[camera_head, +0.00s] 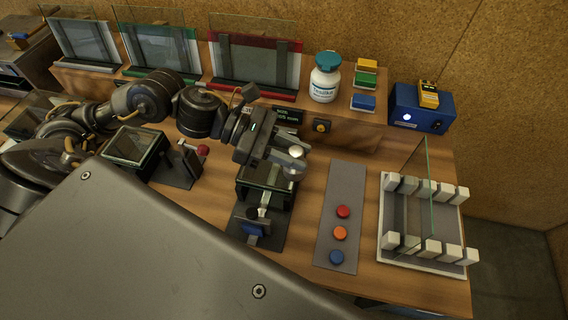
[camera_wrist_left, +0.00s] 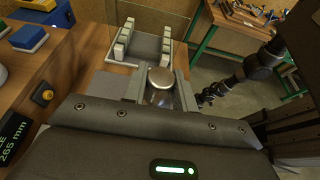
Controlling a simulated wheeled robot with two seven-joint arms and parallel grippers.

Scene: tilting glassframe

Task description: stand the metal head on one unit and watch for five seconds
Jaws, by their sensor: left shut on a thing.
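The metal head is a shiny, rounded cylinder; in the head view its bright top (camera_head: 296,152) shows at my left gripper (camera_head: 290,165). In the left wrist view the metal head (camera_wrist_left: 160,78) sits between the two grey fingers, and my left gripper (camera_wrist_left: 160,92) is shut on it. A dark-framed glass unit (camera_head: 262,190) lies on a clamp stand just below the gripper, partly covered by it. I cannot tell whether the head touches this unit. A second framed unit (camera_head: 137,146) lies to the left on another stand. My right arm shows dark in the left wrist view; its jaws are unclear.
A grey strip (camera_head: 343,185) with red, orange and blue buttons lies to the right. Beyond it stands a white slotted rack (camera_head: 383,240) with a glass pane (camera_head: 432,185). A shelf behind holds a white bottle (camera_head: 324,82), coloured blocks and framed panes. A blue box (camera_head: 410,118) stands back right.

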